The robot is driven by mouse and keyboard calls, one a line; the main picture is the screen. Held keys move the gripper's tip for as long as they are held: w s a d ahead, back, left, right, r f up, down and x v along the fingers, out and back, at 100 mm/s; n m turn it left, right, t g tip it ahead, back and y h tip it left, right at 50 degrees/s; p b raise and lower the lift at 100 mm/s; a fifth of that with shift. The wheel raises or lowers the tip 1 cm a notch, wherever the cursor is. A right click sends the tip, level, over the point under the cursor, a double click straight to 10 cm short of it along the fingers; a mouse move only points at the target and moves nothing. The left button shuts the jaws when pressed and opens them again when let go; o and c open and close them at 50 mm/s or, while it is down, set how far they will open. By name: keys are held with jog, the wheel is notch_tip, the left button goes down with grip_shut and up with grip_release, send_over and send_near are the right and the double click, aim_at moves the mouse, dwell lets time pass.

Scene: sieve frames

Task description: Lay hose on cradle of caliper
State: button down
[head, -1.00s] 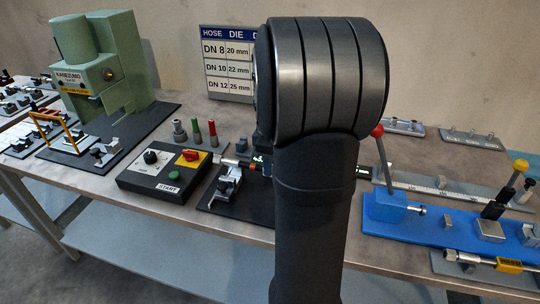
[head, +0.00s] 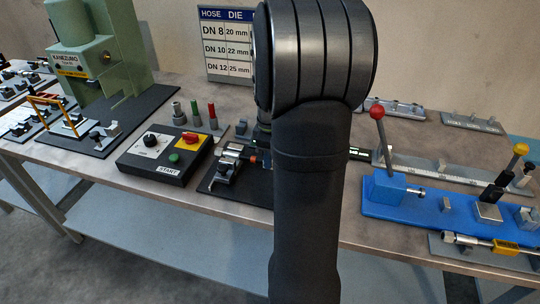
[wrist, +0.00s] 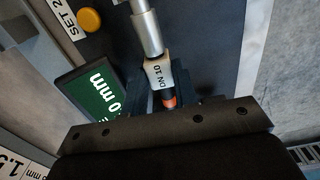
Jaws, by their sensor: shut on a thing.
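The hose has a silver end fitting (wrist: 147,32), a white DN 10 tag (wrist: 158,70) and an orange-red band (wrist: 168,101) in the wrist view. My gripper (wrist: 166,105) is shut on the hose near this band. In the head view, the silver end (head: 233,152) shows left of my arm and a dark end (head: 360,154) to its right; my arm hides the middle. The caliper (head: 225,170) stands under and in front of the silver end, on a dark base. Its green mm display (wrist: 95,93) shows beside the hose. I cannot tell whether hose and cradle touch.
A control box (head: 165,155) with a red-yellow switch stands left of the caliper, several coloured pins (head: 195,115) behind it. A green press (head: 100,50) is at the far left. A blue fixture (head: 420,205) with a red-knobbed lever stands right of my arm.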

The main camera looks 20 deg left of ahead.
jog(key=shift+f, duration=0.55)
dwell(0.4)
jog(key=c, duration=1.1)
grip_release()
jog(key=shift+o, duration=0.2)
notch_tip(320, 180, up, 17)
jog(key=shift+r, duration=0.2)
notch_tip(320, 180, down, 17)
jog(key=shift+f, duration=0.2)
jog(key=shift+r, duration=0.1)
